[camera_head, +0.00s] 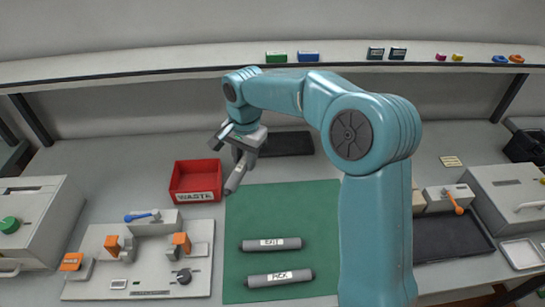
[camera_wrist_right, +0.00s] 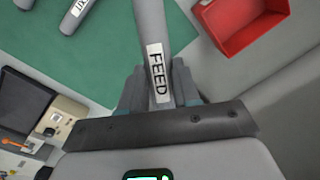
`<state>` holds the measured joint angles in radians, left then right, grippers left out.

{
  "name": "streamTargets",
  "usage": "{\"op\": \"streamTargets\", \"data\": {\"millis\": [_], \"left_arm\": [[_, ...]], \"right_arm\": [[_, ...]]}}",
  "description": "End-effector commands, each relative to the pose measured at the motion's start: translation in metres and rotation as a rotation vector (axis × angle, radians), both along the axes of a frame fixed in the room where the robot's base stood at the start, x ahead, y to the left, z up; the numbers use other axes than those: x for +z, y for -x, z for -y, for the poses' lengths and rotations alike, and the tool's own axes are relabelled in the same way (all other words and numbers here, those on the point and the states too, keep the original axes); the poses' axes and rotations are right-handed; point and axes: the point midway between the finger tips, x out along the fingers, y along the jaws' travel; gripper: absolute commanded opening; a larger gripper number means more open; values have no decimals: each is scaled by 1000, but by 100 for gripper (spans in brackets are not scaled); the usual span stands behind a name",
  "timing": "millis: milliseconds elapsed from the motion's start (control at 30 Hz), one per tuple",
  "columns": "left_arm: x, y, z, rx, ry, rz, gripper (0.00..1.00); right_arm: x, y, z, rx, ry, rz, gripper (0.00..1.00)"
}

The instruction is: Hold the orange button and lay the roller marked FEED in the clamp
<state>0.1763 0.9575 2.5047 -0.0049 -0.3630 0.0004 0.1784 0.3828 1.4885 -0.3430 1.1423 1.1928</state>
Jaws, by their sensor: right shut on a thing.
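My right gripper (camera_head: 245,150) is shut on the grey roller marked FEED (camera_head: 236,178), held tilted in the air between the red bin and the green mat. In the right wrist view the roller (camera_wrist_right: 153,35) runs up between the jaws (camera_wrist_right: 158,90), its white label facing the camera. A pale fixture plate (camera_head: 150,285) lies at the lower left. On it are two orange clamp parts (camera_head: 181,242), standing apart with no roller between them, and a blue lever (camera_head: 140,216). The orange button (camera_head: 72,261) is on the plate's left edge. My left gripper is not in view.
Two labelled rollers (camera_head: 292,243) (camera_head: 300,275) lie on the green mat (camera_head: 310,205). The red WASTE bin (camera_head: 215,168) stands behind the fixture. A dark tray (camera_head: 290,143) lies at the back. Grey machines (camera_head: 35,225) (camera_head: 505,190) stand at both sides.

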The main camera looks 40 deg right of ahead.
Motion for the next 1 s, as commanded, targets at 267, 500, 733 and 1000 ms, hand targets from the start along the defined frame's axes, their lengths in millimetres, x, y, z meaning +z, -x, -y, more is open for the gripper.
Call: {"op": "streamTargets", "data": {"millis": [267,500,733,1000], "left_arm": [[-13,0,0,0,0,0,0],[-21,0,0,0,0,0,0],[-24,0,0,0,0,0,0],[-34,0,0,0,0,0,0]], "right_arm": [[4,-47,-122,446,85,79,0],[9,-48,-231,688,140,162,0],[14,-35,-286,797,181,237,0],[-4,-40,-291,802,201,265,0]]}}
